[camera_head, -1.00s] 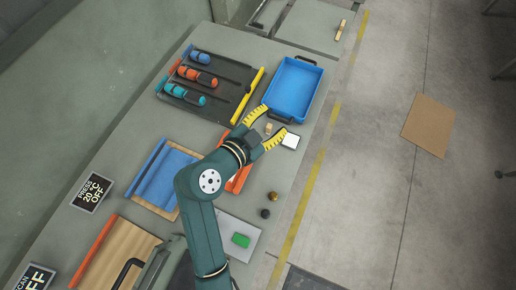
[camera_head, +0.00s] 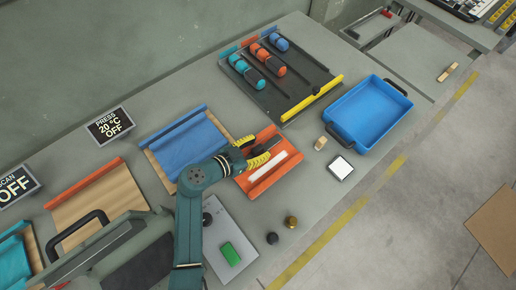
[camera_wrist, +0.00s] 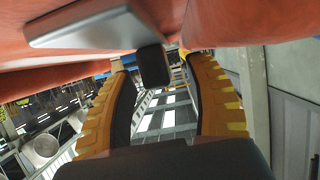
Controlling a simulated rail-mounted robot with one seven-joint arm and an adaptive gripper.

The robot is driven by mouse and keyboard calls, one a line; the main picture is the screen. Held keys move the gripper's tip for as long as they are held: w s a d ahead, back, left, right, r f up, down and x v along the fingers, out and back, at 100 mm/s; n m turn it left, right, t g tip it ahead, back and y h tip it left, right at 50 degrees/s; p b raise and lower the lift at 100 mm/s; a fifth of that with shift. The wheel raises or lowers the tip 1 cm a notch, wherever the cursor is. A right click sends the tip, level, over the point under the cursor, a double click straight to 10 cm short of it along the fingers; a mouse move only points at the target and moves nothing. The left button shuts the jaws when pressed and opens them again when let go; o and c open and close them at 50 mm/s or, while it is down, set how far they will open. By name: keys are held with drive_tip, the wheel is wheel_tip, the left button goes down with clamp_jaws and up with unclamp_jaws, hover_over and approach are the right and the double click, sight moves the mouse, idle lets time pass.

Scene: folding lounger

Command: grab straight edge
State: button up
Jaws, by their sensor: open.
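The straight edge (camera_head: 267,167) is a pale bar lying in a shallow orange tray (camera_head: 259,188). In the wrist view it is a light grey bar (camera_wrist: 95,27) with a black knob (camera_wrist: 153,66) on it. My gripper (camera_head: 262,147) is at the orange tray, beside the bar, with its yellow ribbed fingers spread. In the wrist view, the black knob shows between the open fingertips of my gripper (camera_wrist: 158,66), with gaps visible. I cannot tell whether either finger touches it. Part of the tray is hidden behind my gripper.
A blue bin (camera_head: 370,112), a small white block (camera_head: 341,168) and a wooden piece (camera_head: 320,144) are to the right. A dark rack (camera_head: 285,88) with coloured tools stands behind. A blue cloth board (camera_head: 185,145) is left. Small knobs (camera_head: 291,222) lie in front.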

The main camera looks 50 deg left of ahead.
clamp_jaws()
drive_tip(key=shift+r, duration=0.1)
idle(0.4)
